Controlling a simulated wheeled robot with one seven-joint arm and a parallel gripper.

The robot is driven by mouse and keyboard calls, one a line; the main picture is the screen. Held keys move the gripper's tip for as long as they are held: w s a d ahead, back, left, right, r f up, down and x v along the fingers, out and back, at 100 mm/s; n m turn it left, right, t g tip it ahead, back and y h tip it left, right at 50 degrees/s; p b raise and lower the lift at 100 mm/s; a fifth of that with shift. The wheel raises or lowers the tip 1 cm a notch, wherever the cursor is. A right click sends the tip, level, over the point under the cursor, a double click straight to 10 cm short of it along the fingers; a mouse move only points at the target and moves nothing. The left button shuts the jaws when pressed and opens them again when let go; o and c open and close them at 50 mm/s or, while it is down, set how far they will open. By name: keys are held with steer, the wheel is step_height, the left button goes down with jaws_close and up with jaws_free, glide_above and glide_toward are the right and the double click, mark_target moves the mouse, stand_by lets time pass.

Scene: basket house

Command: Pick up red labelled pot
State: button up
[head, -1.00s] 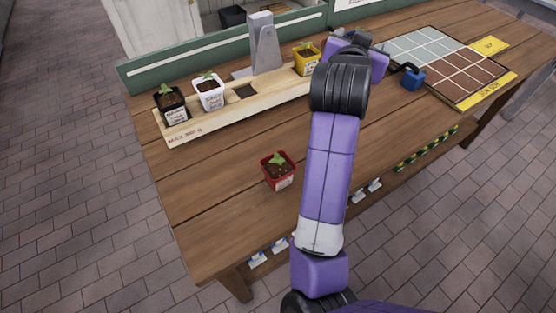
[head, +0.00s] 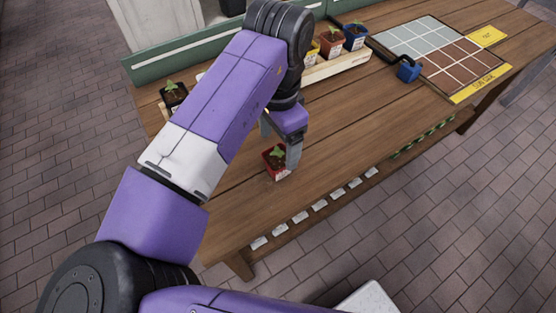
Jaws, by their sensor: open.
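The red labelled pot (head: 275,168) stands upright on the wooden table (head: 345,135) near its front edge. It holds a small green seedling, and its white label is partly visible on the front. My gripper (head: 281,150) points down at the pot, with one grey finger beside the pot's right side and the other finger partly seen at its upper left. The gripper is open. I cannot tell whether the fingers touch the pot.
A wooden rack (head: 340,65) along the back holds several pots, including a blue one (head: 354,38) and a black one (head: 173,95). The table right of the red pot is clear.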

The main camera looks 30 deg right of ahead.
mark_target(278, 157)
step_height(278, 157, down, 7)
steer(key=shift+w+r, duration=0.1)
steer(key=shift+r, duration=0.1)
jaws_close()
stand_by(0.5)
